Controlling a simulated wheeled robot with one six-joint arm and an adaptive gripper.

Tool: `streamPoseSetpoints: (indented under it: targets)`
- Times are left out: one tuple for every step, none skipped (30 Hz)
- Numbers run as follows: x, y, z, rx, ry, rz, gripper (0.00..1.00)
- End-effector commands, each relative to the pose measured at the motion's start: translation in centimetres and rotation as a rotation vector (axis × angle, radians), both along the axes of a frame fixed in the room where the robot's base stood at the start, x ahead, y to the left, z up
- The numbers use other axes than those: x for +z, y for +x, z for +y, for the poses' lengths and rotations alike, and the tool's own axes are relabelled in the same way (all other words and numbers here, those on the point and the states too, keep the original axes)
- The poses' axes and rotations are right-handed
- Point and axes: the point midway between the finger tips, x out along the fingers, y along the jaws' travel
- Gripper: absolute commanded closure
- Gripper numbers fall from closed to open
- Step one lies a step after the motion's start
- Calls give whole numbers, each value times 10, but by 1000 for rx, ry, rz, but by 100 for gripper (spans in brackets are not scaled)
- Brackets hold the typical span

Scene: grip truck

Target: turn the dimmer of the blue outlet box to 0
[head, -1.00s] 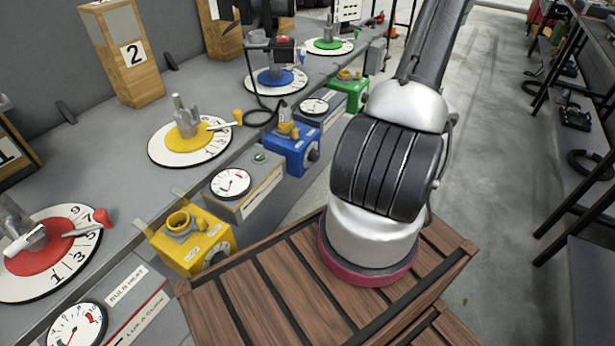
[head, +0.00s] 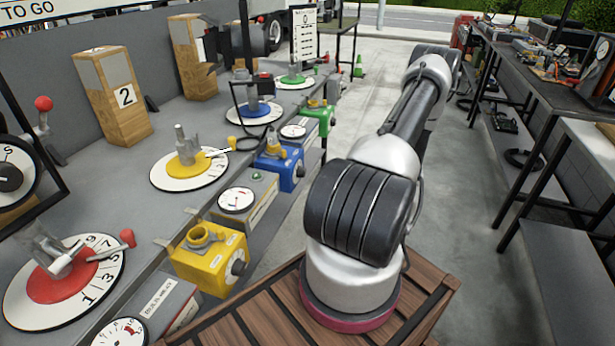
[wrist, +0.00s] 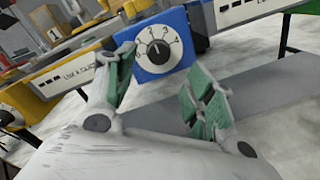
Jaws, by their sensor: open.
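The blue outlet box (head: 277,168) stands on the near edge of the bench in the head view, with a yellow socket on top. In the wrist view its blue front (wrist: 178,24) faces me, with a round white dial and a black dimmer knob (wrist: 155,52). The numbers 1, 2 and 3 show on the dial; the knob's line seems to point upward, but its exact setting is too small to tell. My gripper (wrist: 160,78) is open and empty, its green-padded fingers spread either side below the dial. The knob appears beyond the fingertips, apart from them. My gripper is hidden in the head view.
A yellow outlet box (head: 208,262) and a green one (head: 318,120) flank the blue one along the bench edge. A gauge box (head: 240,205) sits between yellow and blue. The floor (head: 480,230) right of my arm is clear up to the right-hand tables (head: 545,100).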

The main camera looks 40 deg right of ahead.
Motion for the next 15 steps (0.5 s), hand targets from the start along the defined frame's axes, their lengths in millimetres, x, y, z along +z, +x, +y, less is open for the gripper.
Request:
streamPoseSetpoints:
  targets:
    - [1, 0, 0, 1, 11, 2, 46]
    - [1, 1, 1, 1, 16, 3, 46]
    - [1, 2, 2, 3, 21, 5, 46]
    - [1, 4, 3, 3, 24, 7, 46]
    - [1, 7, 4, 3, 25, 8, 46]
    - [1, 11, 7, 5, 26, 9, 46]
    - [1, 15, 9, 6, 26, 8, 46]
    - [1, 20, 11, 6, 25, 9, 46]
    - [1, 26, 15, 6, 25, 9, 46]
    - [1, 31, 17, 7, 24, 9, 46]
    - [1, 36, 20, 7, 24, 9, 46]
    - [1, 42, 23, 7, 24, 9, 46]
    - [1, 46, 25, 7, 24, 9, 46]
    - [1, 50, 27, 6, 24, 10, 46]
    - [1, 55, 29, 6, 23, 9, 46]
